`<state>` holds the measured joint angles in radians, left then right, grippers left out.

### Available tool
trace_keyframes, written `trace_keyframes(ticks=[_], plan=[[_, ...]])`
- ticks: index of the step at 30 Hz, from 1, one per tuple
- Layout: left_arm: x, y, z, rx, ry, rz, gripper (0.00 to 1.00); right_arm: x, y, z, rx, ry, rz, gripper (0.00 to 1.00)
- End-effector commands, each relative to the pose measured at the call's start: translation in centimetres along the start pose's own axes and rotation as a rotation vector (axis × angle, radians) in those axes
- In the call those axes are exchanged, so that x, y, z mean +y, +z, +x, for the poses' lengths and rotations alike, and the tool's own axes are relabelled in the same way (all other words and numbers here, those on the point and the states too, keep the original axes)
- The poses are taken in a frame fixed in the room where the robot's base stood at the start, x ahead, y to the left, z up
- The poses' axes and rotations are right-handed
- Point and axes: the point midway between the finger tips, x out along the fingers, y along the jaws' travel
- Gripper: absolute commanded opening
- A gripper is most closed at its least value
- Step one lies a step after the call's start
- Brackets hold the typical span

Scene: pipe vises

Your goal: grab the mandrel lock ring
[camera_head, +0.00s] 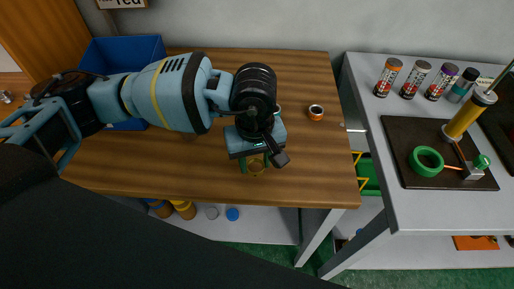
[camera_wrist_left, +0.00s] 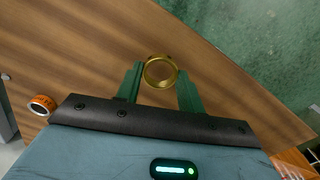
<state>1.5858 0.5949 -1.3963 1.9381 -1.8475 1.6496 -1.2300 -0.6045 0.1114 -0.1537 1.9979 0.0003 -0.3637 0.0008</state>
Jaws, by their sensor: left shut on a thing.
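A brass-coloured ring (camera_wrist_left: 160,71), which fits the mandrel lock ring, sits between the two green fingers of my left gripper (camera_wrist_left: 160,84) in the left wrist view. The gripper is shut on it. In the head view the left gripper (camera_head: 256,164) points down near the front edge of the wooden table (camera_head: 290,180), and the ring is mostly hidden beneath it. How far the ring is above the tabletop is hard to tell. My right gripper is not in view.
An orange-banded ring (camera_head: 316,112) lies right of the gripper; it also shows in the left wrist view (camera_wrist_left: 42,104). A blue bin (camera_head: 120,50) stands at the back left. A grey table (camera_head: 365,85) at right holds several cans, a green ring (camera_head: 426,160) and a yellow cylinder (camera_head: 468,115).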

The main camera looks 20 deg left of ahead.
Motion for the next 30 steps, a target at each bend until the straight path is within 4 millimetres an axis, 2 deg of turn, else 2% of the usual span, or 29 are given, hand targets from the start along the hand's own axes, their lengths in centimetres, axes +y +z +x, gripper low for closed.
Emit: trace_keyframes(ticks=[1,6,13,19,30], plan=[[-0.5,1.4,0.0,-0.002,0.001,0.007,0.15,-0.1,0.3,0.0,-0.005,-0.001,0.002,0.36],[-1.9,5.4,-0.4,-0.003,0.001,0.007,0.15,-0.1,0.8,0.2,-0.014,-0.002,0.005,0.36],[-3.3,9.2,-0.8,-0.002,0.001,0.004,0.15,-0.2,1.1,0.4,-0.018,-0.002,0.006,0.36],[-3.8,10.6,-1.0,-0.001,0.000,0.001,0.15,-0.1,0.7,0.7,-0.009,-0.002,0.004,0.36],[-4.0,10.8,-1.2,-0.001,0.000,0.003,0.15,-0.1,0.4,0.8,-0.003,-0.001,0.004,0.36]])
